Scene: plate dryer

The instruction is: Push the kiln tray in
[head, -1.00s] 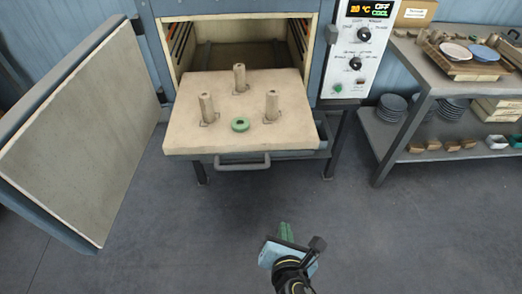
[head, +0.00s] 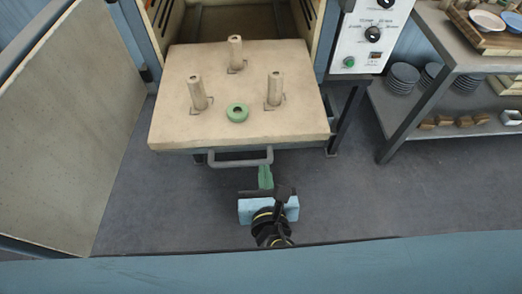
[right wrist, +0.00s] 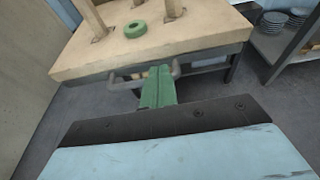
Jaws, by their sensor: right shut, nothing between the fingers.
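The kiln tray (head: 190,128) is a beige slab drawn out of the open kiln, with a grey bar handle (head: 225,162) along its front. Three posts, one of them the back post (head: 235,52), and a green ring (head: 237,112) stand on it. My right gripper (head: 265,176) has green fingers, shut and empty, just in front of the handle's right part. In the right wrist view the fingertips (right wrist: 160,75) overlap the handle (right wrist: 124,82); I cannot tell whether they touch it. My left gripper is out of view.
The kiln door (head: 62,130) stands open on the left. The control panel (head: 368,38) is right of the opening. A shelf table (head: 425,95) with plates stands on the right. A blue surface crosses the bottom of the head view. The floor before the tray is clear.

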